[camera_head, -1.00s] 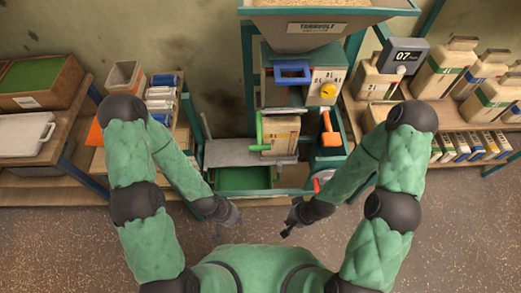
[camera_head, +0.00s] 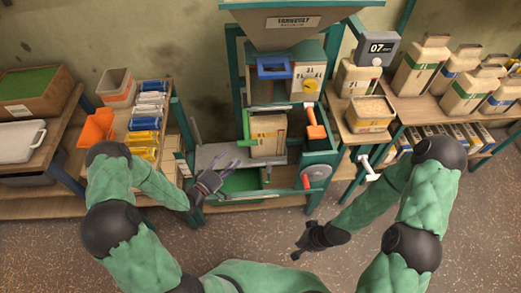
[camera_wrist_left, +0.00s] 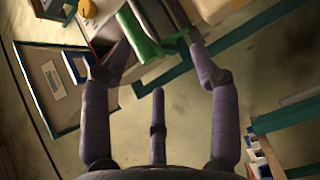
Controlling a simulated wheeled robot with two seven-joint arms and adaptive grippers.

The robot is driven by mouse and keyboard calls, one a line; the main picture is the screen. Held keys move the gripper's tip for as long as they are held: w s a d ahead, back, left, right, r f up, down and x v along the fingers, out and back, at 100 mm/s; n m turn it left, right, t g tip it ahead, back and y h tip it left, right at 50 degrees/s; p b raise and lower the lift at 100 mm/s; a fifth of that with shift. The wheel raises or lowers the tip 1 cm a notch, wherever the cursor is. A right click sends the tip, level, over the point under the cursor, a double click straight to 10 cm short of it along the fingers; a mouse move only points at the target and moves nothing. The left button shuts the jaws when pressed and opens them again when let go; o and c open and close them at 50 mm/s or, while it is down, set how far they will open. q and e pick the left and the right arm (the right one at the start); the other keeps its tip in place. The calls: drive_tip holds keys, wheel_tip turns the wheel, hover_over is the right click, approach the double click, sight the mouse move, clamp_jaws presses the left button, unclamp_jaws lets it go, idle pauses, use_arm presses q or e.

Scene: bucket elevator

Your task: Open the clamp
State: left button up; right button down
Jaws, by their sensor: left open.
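In the head view a green upright handle (camera_head: 246,125), likely the clamp's lever, stands at the left of a cream-and-yellow bag or box (camera_head: 268,133) in the machine's lower bay. My left gripper (camera_head: 228,176) is open and empty, below and left of that handle, over the grey plate and green bin. In the left wrist view green bar-like parts (camera_wrist_left: 143,38) show beyond and between its spread fingers (camera_wrist_left: 158,65), apart from them as far as I can tell. My right gripper (camera_head: 303,247) hangs low in front of the machine, its finger opening unclear.
An orange handle (camera_head: 315,122) and a red-handled wheel (camera_head: 315,175) are on the machine's right. A grey sheet-metal plate (camera_head: 215,156) and a green bin (camera_head: 242,182) lie low in front. Shelves with containers flank both sides. The floor before the machine is clear.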

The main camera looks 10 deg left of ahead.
sight(244, 145)
use_arm(q)
drive_tip(key=shift+t+h, duration=0.4)
drive_tip(key=shift+h, duration=0.5)
drive_tip(key=x, duration=0.3)
drive_tip(key=r+b+x, duration=0.1)
drive_tip(key=x, duration=0.2)
drive_tip(key=r+x, duration=0.1)
drive_tip(key=x, duration=0.3)
drive_tip(key=shift+s+d+r, duration=0.1)
drive_tip(key=shift+s+d, duration=0.15)
drive_tip(key=shift+d, duration=0.05)
